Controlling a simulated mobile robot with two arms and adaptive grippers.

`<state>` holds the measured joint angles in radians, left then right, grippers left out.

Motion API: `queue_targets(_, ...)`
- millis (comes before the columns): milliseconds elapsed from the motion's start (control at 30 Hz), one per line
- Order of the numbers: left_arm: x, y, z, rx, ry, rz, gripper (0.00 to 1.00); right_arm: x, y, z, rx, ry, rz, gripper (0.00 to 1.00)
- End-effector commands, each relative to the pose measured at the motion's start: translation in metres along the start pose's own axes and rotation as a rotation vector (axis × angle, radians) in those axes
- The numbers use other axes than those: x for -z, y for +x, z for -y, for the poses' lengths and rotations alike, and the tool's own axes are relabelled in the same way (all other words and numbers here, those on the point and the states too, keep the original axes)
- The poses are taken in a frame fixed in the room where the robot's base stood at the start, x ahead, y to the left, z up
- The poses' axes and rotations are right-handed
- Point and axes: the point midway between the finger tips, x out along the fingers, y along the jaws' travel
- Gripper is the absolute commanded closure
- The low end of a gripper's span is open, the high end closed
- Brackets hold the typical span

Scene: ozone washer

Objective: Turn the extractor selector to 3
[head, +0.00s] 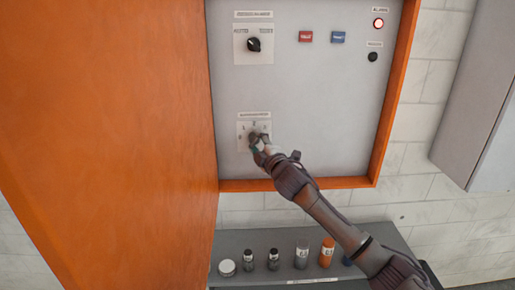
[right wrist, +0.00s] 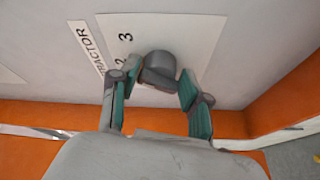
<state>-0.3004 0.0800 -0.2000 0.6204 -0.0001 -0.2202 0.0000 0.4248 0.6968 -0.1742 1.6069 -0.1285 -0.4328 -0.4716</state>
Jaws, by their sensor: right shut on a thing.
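The extractor selector is a dark grey knob (right wrist: 160,68) on a white plate (head: 241,127), low on the grey control panel. In the head view, my right gripper (head: 259,146) covers most of the knob. In the right wrist view, my right gripper (right wrist: 160,78) has its teal-padded fingers on both sides of the knob and is shut on it. The digits 3 and 2 show on the plate (right wrist: 195,35) beside the knob. Which digit the knob points to is hard to tell. My left gripper is not in view.
Above is another black selector (head: 254,45). A red button (head: 305,36), a blue button (head: 338,37), a lit red lamp (head: 378,23) and a black button (head: 373,57) are at the upper right. An orange frame (head: 395,90) edges the panel. Below, a shelf (head: 228,245) holds several small containers.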

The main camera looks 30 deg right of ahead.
Motion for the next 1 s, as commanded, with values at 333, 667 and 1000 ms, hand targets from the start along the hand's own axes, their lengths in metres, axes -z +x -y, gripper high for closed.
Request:
queue_targets(333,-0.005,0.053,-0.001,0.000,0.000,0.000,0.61,-0.001,0.000,0.005,-0.116,0.278,-0.019,0.88)
queue_targets(667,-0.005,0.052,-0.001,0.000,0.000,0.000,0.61,-0.001,0.000,0.001,-0.125,0.305,-0.020,0.88)
queue_targets(1000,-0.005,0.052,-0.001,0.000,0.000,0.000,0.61,0.000,0.000,0.002,-0.124,0.302,-0.020,0.38)
